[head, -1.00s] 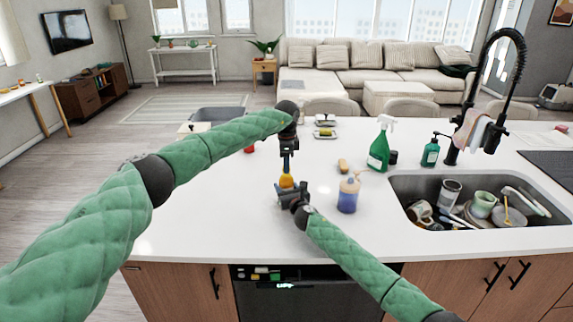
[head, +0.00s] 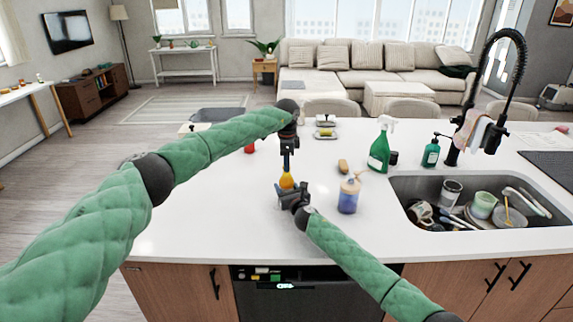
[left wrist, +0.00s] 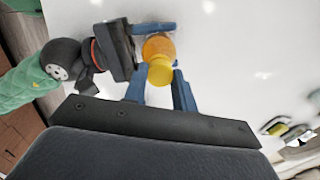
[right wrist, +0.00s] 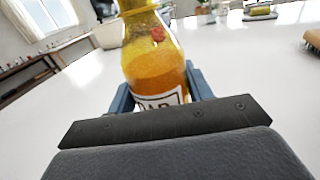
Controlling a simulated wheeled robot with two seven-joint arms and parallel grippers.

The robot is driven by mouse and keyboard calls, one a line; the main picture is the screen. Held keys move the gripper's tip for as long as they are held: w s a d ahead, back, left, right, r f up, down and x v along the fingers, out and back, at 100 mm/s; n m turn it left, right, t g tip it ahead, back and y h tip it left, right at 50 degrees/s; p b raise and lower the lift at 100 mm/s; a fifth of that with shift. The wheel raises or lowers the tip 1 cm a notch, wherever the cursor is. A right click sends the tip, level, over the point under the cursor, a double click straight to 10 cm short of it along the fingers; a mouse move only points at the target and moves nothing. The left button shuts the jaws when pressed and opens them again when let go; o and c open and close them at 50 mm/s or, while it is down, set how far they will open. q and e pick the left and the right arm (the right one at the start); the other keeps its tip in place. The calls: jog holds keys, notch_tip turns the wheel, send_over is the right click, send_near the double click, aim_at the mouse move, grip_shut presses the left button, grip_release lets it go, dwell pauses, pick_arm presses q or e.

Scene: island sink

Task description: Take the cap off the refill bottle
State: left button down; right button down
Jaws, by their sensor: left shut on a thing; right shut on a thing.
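The refill bottle (head: 287,181) is clear with orange-yellow liquid. It stands upright over the white counter. My right gripper (head: 290,193) is shut on its body from the front; in the right wrist view the bottle (right wrist: 155,65) sits between the blue fingers, with a partly hidden label. My left gripper (head: 287,166) points straight down and is shut on the yellow cap (left wrist: 160,75) at the bottle's top. I cannot tell whether the cap is loose on the neck. The bottle's base is hidden in the head view.
A pump bottle with blue-purple liquid (head: 348,197) stands just right of my right gripper. A green spray bottle (head: 379,152), a dark green pump bottle (head: 431,153) and a sink full of dishes (head: 400,184) are farther right.

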pick_arm(q)
jog(key=shift+r, duration=0.85)
jog(key=shift+r, duration=1.9)
pick_arm(e)
jog(key=c, duration=0.5)
grip_release()
